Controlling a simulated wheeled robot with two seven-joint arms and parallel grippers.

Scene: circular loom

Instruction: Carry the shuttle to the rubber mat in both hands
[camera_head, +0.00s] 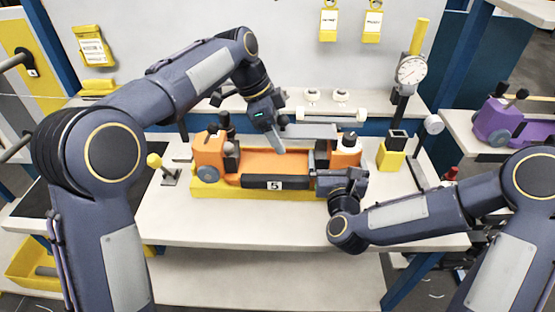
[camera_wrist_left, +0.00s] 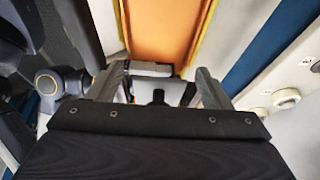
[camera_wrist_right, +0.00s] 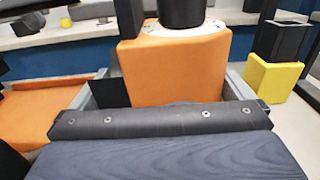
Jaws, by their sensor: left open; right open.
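The orange shuttle (camera_head: 275,160), with blocks at both ends and a dark plate marked 5 in front, sits on a yellow base on the table. My left gripper (camera_head: 279,143) is open and points down over the shuttle's middle; the orange channel shows beyond its fingers in the left wrist view (camera_wrist_left: 170,28). My right gripper (camera_head: 343,182) is open at the shuttle's right end. In the right wrist view its fingers stand on either side of the orange end block (camera_wrist_right: 172,68); contact cannot be told. The black rubber mat (camera_head: 148,200) lies at the left, partly hidden by my left arm.
A yellow-knobbed lever (camera_head: 155,162) stands between mat and shuttle. A yellow block with a black top (camera_head: 391,155) and a dial gauge (camera_head: 411,72) stand right of the shuttle. A purple shuttle-like unit (camera_head: 500,120) rests on the right shelf.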

